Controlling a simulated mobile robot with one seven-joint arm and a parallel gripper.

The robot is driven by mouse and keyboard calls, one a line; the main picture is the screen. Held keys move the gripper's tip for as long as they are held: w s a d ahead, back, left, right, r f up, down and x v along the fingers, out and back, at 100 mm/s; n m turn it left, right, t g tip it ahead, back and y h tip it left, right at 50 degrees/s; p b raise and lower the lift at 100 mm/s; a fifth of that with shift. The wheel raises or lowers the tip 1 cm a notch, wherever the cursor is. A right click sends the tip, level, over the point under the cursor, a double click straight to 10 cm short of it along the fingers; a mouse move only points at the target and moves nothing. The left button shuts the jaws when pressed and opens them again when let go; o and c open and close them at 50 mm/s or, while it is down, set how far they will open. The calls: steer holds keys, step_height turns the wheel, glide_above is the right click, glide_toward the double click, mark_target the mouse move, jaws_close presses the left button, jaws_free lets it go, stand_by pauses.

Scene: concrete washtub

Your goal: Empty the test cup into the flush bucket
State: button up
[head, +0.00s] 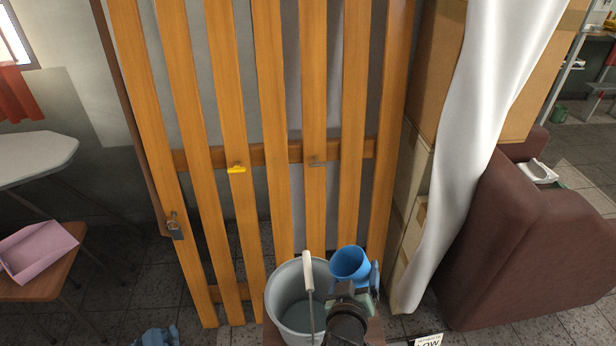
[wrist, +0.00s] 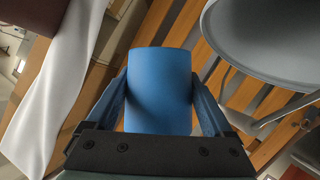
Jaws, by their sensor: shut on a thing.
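The blue test cup (head: 350,263) is held up at the lower middle of the head view, just right of the bucket's rim. It looks tilted; its contents cannot be made out. The grey flush bucket (head: 282,307) stands upright beside it, with its pale handle grip (head: 308,271) raised across the opening. My gripper (head: 354,280) is shut on the cup. In the wrist view my gripper (wrist: 160,88) has one finger on each side of the cup (wrist: 160,110). The bucket (wrist: 265,45) shows at the upper right there, apart from the cup.
A slatted wooden screen (head: 313,205) stands close behind the bucket. A white curtain (head: 478,140), stacked cardboard boxes (head: 416,190) and a brown armchair (head: 535,240) are on the right. A pink tray (head: 38,250) lies on a small table at the left.

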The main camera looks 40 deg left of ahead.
mark_target(366, 273)
steer(key=shift+w+d+f+m+y+b, duration=0.1)
steer(key=shift+f+m+y+b, duration=0.2)
steer(key=shift+f+m+b, duration=0.35)
steer(key=b, duration=0.1)
steer(key=d+f+m+g+y+b, duration=0.1)
steer(key=shift+w+f+m+b, duration=0.2)
steer(key=shift+w+m+b, duration=0.05)
steer(key=shift+w+b, duration=0.15)
steer(key=shift+s+r+p, duration=0.1)
steer(key=shift+r+p, duration=0.3)
steer(key=shift+p, duration=0.2)
step_height(366, 273, up, 5)
steer(key=p, duration=0.4)
steer(key=shift+f+m+g+y+b, duration=0.3)
steer(key=shift+m+y+b, duration=0.1)
steer(key=shift+b, duration=0.35)
steer(key=shift+r, duration=0.25)
